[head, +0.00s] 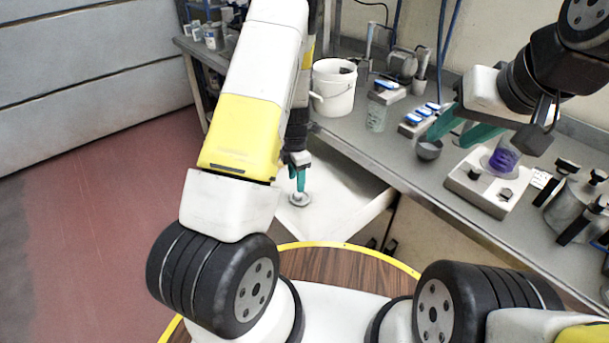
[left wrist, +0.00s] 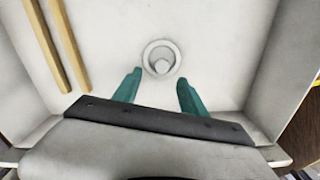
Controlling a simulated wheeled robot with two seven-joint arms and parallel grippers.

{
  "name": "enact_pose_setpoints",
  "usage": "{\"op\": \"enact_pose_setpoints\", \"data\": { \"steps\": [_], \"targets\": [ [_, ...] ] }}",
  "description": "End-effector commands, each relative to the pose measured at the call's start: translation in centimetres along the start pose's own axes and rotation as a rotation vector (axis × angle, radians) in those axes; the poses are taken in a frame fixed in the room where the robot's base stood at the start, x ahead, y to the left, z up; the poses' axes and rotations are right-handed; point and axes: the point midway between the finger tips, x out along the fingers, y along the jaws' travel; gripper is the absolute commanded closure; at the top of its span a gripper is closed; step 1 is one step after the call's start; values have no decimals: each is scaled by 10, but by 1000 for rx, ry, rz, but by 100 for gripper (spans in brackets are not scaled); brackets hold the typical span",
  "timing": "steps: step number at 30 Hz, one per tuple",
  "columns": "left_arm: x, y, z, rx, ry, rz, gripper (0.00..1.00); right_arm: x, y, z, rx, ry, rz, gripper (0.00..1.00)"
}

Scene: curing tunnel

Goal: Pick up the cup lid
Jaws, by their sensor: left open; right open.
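The cup lid (head: 299,200) looks like a small light-grey disc with a raised knob. It lies on the floor of a white open drawer (head: 340,192). In the left wrist view the lid (left wrist: 152,48) lies just beyond the fingertips, roughly centred between them. My left gripper (head: 299,184) points down into the drawer above the lid. In the left wrist view its teal fingers (left wrist: 160,84) are apart with nothing between them. My right gripper (head: 457,128) is open over the bench, close to a small dark grey cup (head: 428,150); whether they touch is unclear.
Two wooden sticks (left wrist: 58,45) lie in the drawer left of the lid. The drawer walls (left wrist: 285,60) rise on both sides. On the bench (head: 385,150) stand a white bucket (head: 333,88), a clear jar (head: 376,116), a white block with a purple item (head: 503,156) and metal containers (head: 575,208).

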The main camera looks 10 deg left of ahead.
Motion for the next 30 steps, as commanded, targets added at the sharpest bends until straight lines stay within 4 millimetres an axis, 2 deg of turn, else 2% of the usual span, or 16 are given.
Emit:
{"op": "enact_pose_setpoints", "data": {
  "steps": [12, 20, 21, 28, 30],
  "targets": [
    [54, -3, 3, 2, 0, -2, 50, 0, 0, 0, 0, 0, 0, 58],
    [58, -3, 4, 2, -1, 0, 50, 0, 0, 0, 0, 0, 0, 58],
    [58, -3, 4, 2, -1, 0, 52, 0, 0, 0, 0, 0, 0, 58],
    [57, -3, 4, 3, -1, 0, 97, 0, 0, 0, 0, 0, 0, 58],
    [57, -3, 4, 3, -1, 0, 100, 0, 0, 0, 0, 0, 0, 58]
  ]
}}
